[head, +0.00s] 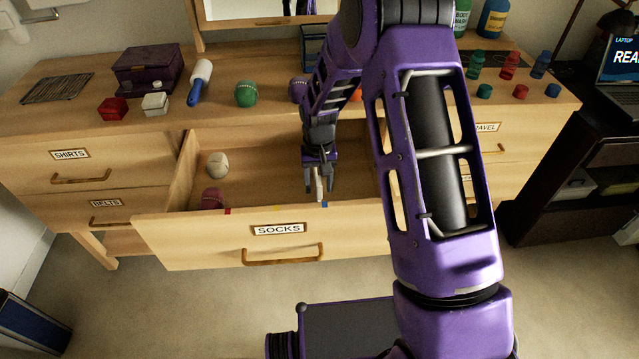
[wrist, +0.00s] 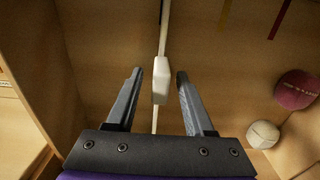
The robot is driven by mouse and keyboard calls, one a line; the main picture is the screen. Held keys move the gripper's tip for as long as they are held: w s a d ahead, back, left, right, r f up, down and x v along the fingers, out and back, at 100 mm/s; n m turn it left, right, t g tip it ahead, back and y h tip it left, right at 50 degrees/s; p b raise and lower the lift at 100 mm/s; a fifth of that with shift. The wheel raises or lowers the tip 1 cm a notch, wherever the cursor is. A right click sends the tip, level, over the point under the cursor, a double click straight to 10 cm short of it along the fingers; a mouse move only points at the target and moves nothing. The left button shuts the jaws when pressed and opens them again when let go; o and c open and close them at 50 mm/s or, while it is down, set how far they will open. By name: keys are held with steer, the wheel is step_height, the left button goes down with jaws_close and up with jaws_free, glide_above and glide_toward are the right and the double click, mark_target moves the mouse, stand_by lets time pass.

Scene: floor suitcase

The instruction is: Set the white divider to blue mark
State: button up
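The white divider (wrist: 161,82) shows in the wrist view as a thin upright panel with a thicker block at its middle. My gripper (wrist: 159,77) is open, with one finger on each side of this block and a visible gap on both sides. In the head view my gripper (head: 319,190) points down inside the open SOCKS drawer (head: 190,235), with part of the white divider (head: 319,184) between its fingers. The blue mark (head: 324,205) is on the drawer's front edge, very near the divider's line. In the wrist view I cannot clearly make out the blue mark.
A yellow mark (head: 277,208) and a red mark (head: 227,211) lie left along the same edge. A cream ball (head: 217,164) and a maroon ball (head: 213,198) sit in the drawer's left part. The dresser top (head: 75,118) above holds several items.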

step_height(320, 180, up, 17)
steer(key=p, duration=0.2)
steer(key=shift+r, duration=0.2)
stand_by(0.6)
